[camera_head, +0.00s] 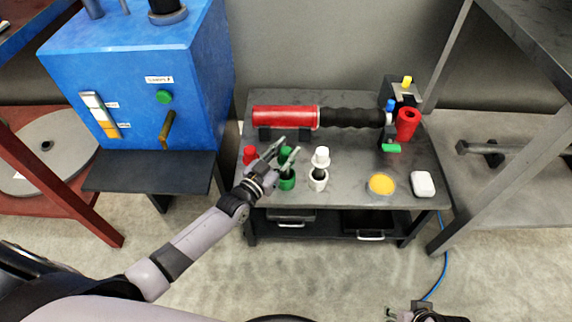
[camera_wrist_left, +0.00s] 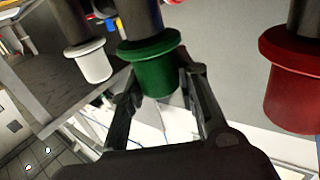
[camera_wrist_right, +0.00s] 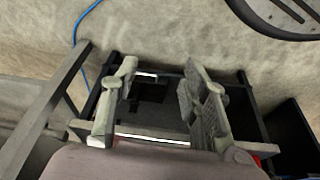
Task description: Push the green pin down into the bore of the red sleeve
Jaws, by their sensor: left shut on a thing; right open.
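The green pin (camera_head: 286,153) stands upright at the table's front left; its green flanged head also shows in the left wrist view (camera_wrist_left: 150,62). My left gripper (camera_head: 287,146) is shut on the green head, one finger on each side of it, as the left wrist view (camera_wrist_left: 157,82) shows.
A white pin (camera_head: 320,155) stands right of the green one, a red pin (camera_head: 249,154) left. A red cylinder with black bellows (camera_head: 286,117) lies behind. A yellow dish (camera_head: 381,185) and white block (camera_head: 423,184) lie front right. A blue cabinet (camera_head: 140,80) stands left.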

